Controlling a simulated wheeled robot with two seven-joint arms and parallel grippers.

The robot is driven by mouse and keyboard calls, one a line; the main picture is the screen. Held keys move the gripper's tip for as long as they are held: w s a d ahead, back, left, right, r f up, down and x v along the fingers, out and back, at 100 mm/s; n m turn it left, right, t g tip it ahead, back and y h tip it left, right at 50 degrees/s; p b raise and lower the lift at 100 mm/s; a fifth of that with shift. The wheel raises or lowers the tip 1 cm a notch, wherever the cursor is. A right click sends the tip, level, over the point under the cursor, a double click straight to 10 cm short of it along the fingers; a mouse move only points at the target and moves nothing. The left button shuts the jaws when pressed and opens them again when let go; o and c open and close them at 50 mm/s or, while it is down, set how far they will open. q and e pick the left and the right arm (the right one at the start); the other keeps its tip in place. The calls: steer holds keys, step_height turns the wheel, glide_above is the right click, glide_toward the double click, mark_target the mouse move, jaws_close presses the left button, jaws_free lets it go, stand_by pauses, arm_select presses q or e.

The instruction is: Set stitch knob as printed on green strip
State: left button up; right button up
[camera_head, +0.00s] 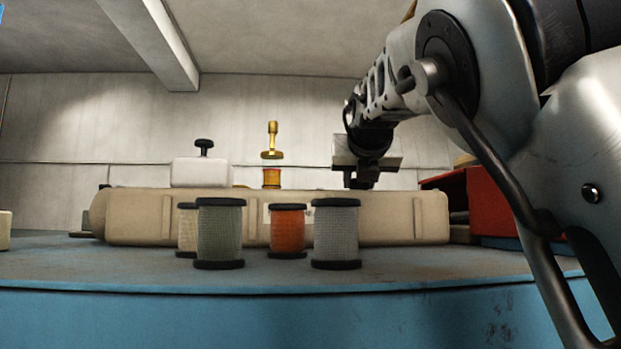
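A black knob-like part (204,147) stands on top of a white box (201,173) at the back left; I cannot tell if it is the stitch knob. No green strip with print can be made out. My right gripper (366,181) hangs at the end of the arm from the right, over or in front of the right part of a long beige body (385,218). It is well to the right of the black knob. Its fingers are small and dark, so I cannot tell their opening. My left gripper is out of view.
Thread spools stand in front of the beige body: cream (187,229), green (220,233), orange (287,231) and grey (336,233). A brass stamp-like piece (272,141) shows above an amber cylinder (271,178) behind. A red bin (482,201) is at right. The blue table's (110,268) front left is clear.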

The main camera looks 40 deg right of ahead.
steer(key=shift+g, duration=0.3)
steer(key=shift+w+a+m+g+h, duration=0.2)
steer(key=shift+m+g+h, duration=0.3)
steer(key=shift+m+h, duration=0.4)
steer(key=shift+m+g+h, duration=1)
steer(key=shift+m+g, duration=0.3)
steer(key=shift+m, duration=0.1)
steer(key=o, duration=1)
steer(key=shift+a, duration=0.1)
